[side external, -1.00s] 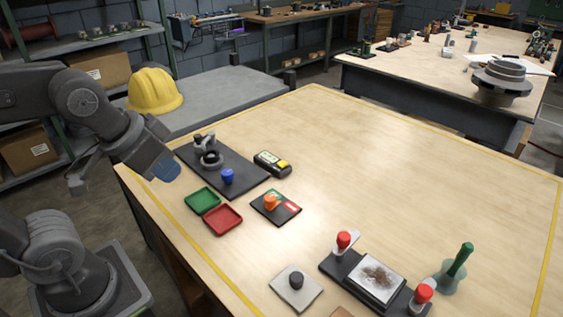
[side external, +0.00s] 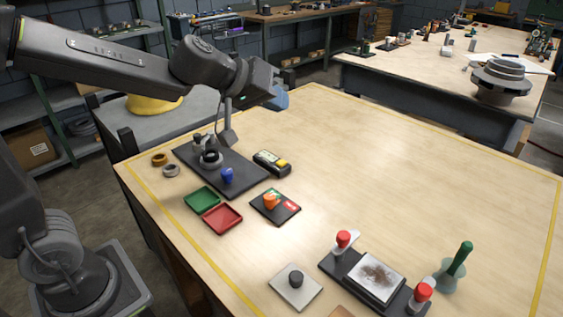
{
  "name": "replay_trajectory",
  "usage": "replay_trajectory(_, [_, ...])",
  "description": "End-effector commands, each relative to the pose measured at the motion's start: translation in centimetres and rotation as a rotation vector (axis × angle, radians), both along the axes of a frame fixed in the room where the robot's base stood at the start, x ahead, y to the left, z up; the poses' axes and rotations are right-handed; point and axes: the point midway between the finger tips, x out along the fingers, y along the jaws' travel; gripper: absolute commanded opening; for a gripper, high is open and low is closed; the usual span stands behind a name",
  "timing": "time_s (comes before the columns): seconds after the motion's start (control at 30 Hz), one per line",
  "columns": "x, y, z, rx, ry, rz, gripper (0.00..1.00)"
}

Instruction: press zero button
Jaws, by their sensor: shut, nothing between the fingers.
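My gripper (side external: 228,138) points down, shut and empty, beyond the black plate and up and left of the device in the picture. It appears apart from the device; its exact height is hard to tell.
The black plate (side external: 245,182) carries a grey ring fixture and a blue knob (side external: 227,175). Green (side external: 202,200) and red (side external: 223,218) trays and an orange-knobbed block (side external: 271,203) stand nearer. The table's middle is clear.

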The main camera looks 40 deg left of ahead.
Motion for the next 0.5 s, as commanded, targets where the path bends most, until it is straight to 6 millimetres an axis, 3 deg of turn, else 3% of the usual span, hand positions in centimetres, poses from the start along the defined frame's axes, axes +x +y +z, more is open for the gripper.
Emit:
replay_trajectory(0.1, [3.9,2.1,-2.0,-0.039,0.012,0.147,0.00])
replay_trajectory(0.2, [6.2,4.0,-4.1,-0.051,0.038,0.272,0.00])
replay_trajectory(0.33, [7.9,6.2,-7.0,-0.051,0.090,0.409,0.00])
replay_trajectory(0.5, [8.7,7.9,-9.6,-0.044,0.144,0.515,0.00])
